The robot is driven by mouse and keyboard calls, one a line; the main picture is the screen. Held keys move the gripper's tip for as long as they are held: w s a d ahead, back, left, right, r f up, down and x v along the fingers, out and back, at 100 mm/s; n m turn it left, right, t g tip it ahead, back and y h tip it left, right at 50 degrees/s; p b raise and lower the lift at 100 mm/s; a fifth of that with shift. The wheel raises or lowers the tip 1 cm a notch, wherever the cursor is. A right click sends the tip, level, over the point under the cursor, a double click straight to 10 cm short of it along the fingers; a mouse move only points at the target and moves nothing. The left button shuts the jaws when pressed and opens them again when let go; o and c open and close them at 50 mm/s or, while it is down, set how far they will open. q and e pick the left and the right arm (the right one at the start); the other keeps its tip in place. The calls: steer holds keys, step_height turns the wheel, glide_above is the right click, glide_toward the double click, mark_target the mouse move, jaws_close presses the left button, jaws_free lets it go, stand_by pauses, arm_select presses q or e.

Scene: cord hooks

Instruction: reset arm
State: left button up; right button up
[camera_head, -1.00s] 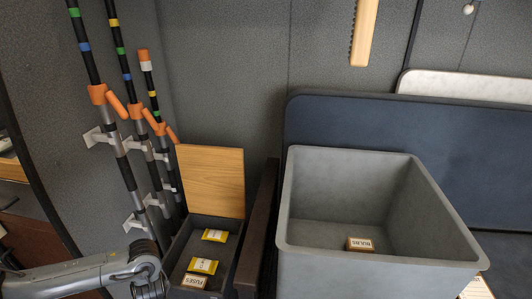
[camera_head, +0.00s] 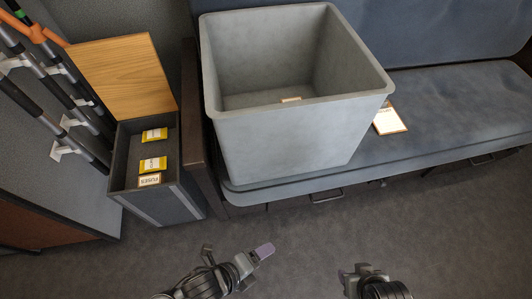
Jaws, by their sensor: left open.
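My left gripper (camera_head: 236,256) is at the bottom centre, over the grey floor.
A large grey bin (camera_head: 290,140) stands on the blue cushioned bench (camera_head: 460,115), with a small box (camera_head: 291,99) inside. A narrow dark box (camera_head: 150,200) with a raised wooden lid (camera_head: 125,75) holds yellow packets and a fuses box (camera_head: 149,180). Poles hang at left. The floor is clear.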

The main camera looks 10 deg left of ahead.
arm_select(q)
steer(key=s+a+n+g+y, duration=0.25)
steer(key=a+n+y, duration=0.45)
steer(key=a+n, duration=1.45)
steer(key=d+r+n+p, duration=0.3)
steer(key=r+p, duration=3.4)
steer(key=shift+w+r+n, duration=0.25)
steer(key=shift+r+n, duration=0.05)
steer(key=shift+n, duration=0.05)
